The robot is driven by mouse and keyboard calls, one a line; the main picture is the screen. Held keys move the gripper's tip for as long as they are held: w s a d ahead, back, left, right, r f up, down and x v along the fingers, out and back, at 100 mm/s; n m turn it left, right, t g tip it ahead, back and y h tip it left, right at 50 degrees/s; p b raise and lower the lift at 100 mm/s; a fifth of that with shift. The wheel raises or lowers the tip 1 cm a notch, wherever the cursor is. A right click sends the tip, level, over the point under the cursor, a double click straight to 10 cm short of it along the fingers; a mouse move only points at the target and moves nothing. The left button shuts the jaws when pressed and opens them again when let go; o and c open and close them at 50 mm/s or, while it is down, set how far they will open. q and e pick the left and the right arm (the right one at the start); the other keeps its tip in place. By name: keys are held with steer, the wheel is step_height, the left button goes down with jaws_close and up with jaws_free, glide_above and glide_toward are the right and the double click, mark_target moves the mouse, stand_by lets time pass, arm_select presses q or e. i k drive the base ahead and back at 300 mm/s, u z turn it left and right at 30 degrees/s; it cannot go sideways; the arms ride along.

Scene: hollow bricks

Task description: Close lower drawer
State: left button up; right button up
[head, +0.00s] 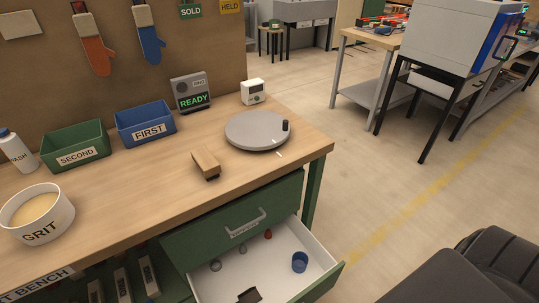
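The lower drawer (281,238) of the green bench cabinet is pulled open. Its white inside shows, with its green front edge toward the lower right. The bottom of the picture cuts off part of it. Inside lie a blue cup (300,262), a small red item (268,234), grey rings (215,265) and a dark brown item (249,296). The upper drawer (232,226), green with a grey bar handle (246,222), is above it and looks shut. Neither of my grippers is in view.
The wooden bench top (140,205) holds a grey round turntable (257,131), a wooden block brush (206,163), a GRIT bowl (37,213) and bins. A dark padded shape (470,268) fills the lower right.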

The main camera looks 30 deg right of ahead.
mark_target(266, 265)
steer(key=u, duration=0.6)
steer(key=k, duration=1.05)
steer(key=u, duration=1.65)
steer(key=k, duration=0.5)
steer(key=z, duration=1.6)
